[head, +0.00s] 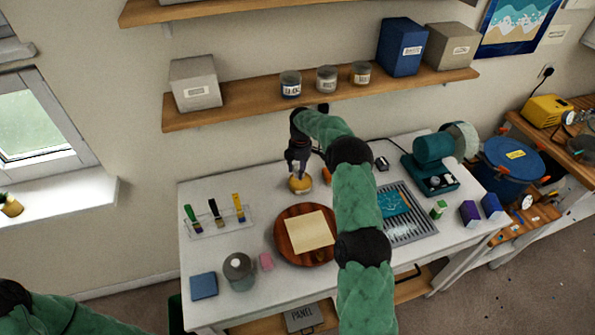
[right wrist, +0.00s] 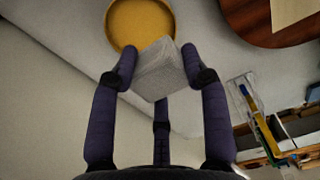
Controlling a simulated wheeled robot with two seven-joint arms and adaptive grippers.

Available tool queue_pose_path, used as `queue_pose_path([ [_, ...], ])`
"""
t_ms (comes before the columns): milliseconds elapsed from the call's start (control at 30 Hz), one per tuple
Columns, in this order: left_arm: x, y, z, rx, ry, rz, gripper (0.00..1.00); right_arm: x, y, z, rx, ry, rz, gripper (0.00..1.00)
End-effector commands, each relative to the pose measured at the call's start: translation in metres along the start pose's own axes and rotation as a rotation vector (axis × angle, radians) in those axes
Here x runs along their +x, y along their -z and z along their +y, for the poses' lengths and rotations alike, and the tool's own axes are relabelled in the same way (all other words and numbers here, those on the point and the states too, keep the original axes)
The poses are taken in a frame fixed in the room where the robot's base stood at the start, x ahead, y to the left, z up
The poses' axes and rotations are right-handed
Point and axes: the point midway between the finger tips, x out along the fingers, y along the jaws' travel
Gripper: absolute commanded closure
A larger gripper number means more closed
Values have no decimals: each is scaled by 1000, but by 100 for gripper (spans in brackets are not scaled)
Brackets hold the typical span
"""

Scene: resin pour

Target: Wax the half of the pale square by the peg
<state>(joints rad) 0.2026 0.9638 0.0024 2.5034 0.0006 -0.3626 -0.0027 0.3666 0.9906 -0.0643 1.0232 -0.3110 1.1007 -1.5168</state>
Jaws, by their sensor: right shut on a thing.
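The pale square (head: 309,231) lies flat on a round brown board (head: 284,249) in the middle of the white table. In the right wrist view, its corner (right wrist: 288,12) and the board (right wrist: 250,22) show at the top right. My right gripper (head: 299,170) is behind the board, over a round yellow tin (head: 301,185). In the right wrist view, the right gripper (right wrist: 158,62) is shut on a grey block (right wrist: 158,76), in front of the yellow tin (right wrist: 138,18). I cannot tell whether they touch. I cannot make out the peg. My left gripper is out of view.
A rack (head: 222,222) with several brushes stands left of the board. A grey round container (head: 238,267), a pink block (head: 266,261) and a blue block (head: 204,286) are at the front left. A grated tray (head: 411,226) lies to the right, beyond my right arm. A shelf (head: 225,113) hangs behind.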

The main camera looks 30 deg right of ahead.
Motion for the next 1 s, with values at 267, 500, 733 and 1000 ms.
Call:
queue_pose_path([
  [267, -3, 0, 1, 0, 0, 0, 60, -4, -9, 9, -5, -8, -6, 80],
  [500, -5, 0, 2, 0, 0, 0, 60, -9, -16, 12, -32, -13, -7, 80],
  [733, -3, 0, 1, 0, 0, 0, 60, -6, -18, 13, -34, -16, -8, 80],
  [1000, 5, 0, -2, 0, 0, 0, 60, 19, -18, 12, -35, -10, -7, 80],
])
